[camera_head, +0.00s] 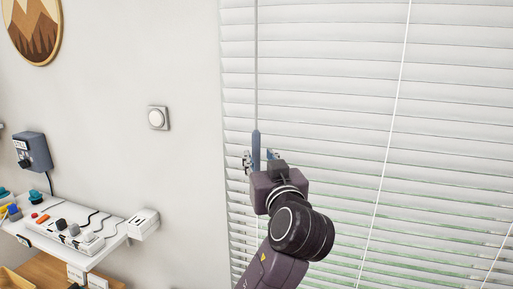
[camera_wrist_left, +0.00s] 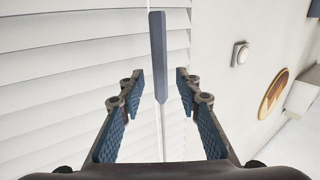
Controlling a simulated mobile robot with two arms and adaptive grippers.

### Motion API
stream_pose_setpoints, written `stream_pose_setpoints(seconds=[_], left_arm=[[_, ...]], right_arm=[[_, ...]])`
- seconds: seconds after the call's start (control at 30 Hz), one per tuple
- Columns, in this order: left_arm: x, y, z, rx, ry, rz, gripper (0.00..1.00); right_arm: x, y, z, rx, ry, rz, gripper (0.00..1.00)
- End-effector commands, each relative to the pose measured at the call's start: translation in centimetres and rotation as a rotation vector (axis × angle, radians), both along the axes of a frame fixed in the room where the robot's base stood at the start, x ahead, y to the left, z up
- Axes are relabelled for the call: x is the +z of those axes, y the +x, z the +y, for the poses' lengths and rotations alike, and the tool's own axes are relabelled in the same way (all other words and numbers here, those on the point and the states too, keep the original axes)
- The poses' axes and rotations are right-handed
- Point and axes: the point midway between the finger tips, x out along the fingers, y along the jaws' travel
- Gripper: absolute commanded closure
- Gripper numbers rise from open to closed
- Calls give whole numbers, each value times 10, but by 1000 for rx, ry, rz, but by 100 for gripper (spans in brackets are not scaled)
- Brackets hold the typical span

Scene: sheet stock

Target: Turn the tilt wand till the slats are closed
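The window blind (camera_head: 320,75) has white slats that overlap in the upper part. Thin greenish gaps show between the lower slats. The tilt wand (camera_head: 256,70) hangs near the blind's left edge, a thin rod with a blue-grey handle (camera_head: 255,145) at its lower end. My left gripper (camera_head: 260,159) is at the handle. In the left wrist view, the gripper (camera_wrist_left: 158,78) is open, with a blue ribbed pad on each side of the handle (camera_wrist_left: 158,55) and a clear gap to both pads. My right gripper is in neither view.
Thin white cords (camera_head: 385,165) hang in front of the slats right of my arm. A white shelf (camera_head: 100,244) with a power strip and small items stands lower left.

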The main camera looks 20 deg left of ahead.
Motion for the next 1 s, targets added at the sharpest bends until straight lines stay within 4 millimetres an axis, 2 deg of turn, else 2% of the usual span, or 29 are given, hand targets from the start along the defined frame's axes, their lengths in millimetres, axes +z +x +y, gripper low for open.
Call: stream_pose_setpoints(seconds=[0.03,0.3,0.63,0.9,1.0], left_arm=[[5,8,5,3,4,2,69],[1,36,20,1,2,2,69],[-1,40,22,-2,-1,2,69],[-1,40,22,-1,-1,2,99],[-1,40,22,-1,-1,2,100]], right_arm=[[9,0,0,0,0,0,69],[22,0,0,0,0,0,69],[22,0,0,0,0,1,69],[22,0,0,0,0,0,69],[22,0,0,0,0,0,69]])
